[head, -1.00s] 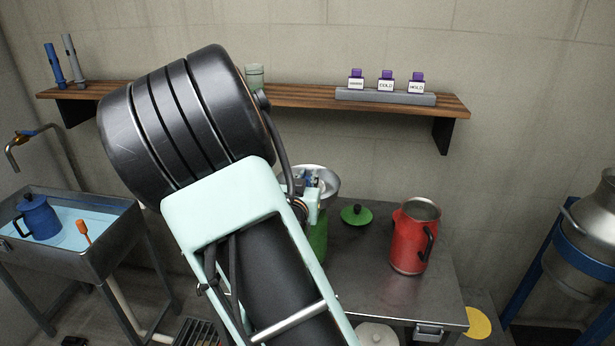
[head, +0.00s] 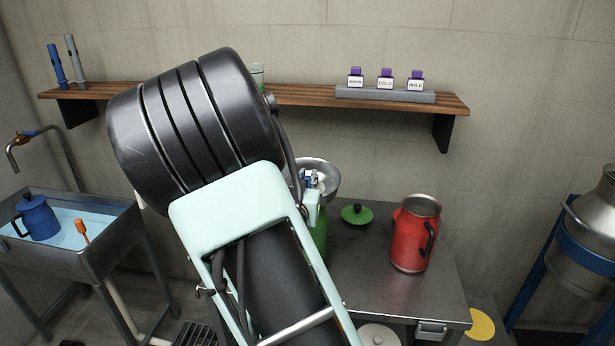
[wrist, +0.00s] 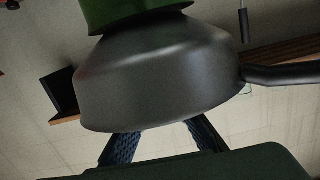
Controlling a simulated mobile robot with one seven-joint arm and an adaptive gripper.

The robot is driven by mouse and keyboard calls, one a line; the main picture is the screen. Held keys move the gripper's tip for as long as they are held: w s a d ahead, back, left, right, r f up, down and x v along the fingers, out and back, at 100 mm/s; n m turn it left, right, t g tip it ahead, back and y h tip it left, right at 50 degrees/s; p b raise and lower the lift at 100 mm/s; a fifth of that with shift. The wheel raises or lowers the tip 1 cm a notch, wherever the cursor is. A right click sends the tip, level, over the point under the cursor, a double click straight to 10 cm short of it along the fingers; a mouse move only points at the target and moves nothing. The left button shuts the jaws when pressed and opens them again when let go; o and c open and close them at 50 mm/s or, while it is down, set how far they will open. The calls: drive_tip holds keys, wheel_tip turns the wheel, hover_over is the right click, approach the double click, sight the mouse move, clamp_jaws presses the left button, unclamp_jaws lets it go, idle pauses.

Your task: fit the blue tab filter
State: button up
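A grey metal bowl (head: 325,174) sits on a green can (head: 318,240) at the back of the steel table, partly behind my arm. In the wrist view the bowl (wrist: 155,75) shows large, with a dark handle on the right and green above it. My gripper (head: 312,183) is at the bowl, with small white and blue parts showing there. Its blue textured fingers also show in the wrist view (wrist: 163,135), spread apart at their bases, and the bowl hides their tips. Whether they hold anything is hidden. I cannot make out a blue tab filter for certain.
A red can (head: 412,235) and a green lid (head: 355,214) stand on the table (head: 375,285). A wooden shelf (head: 310,97) above carries purple-topped labelled bottles (head: 385,80) and two tubes (head: 67,64). A basin (head: 100,255) with a blue jug (head: 37,218) is left.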

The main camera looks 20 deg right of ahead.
drive_tip(key=shift+s+a+f, duration=0.3)
drive_tip(key=shift+s+f, duration=0.1)
drive_tip(key=shift+f, duration=0.2)
drive_tip(key=shift+s+a+f, duration=0.25)
drive_tip(key=shift+s+f, duration=0.1)
drive_tip(key=shift+f, duration=0.25)
drive_tip(key=shift+s+a+r, duration=0.5)
drive_tip(key=shift+s, duration=0.25)
drive_tip(key=shift+s+a+r, duration=0.5)
drive_tip(key=shift+s+r, duration=0.05)
drive_tip(key=shift+s, duration=0.25)
drive_tip(key=shift+s+a+r, duration=0.5)
drive_tip(key=shift+s, duration=0.25)
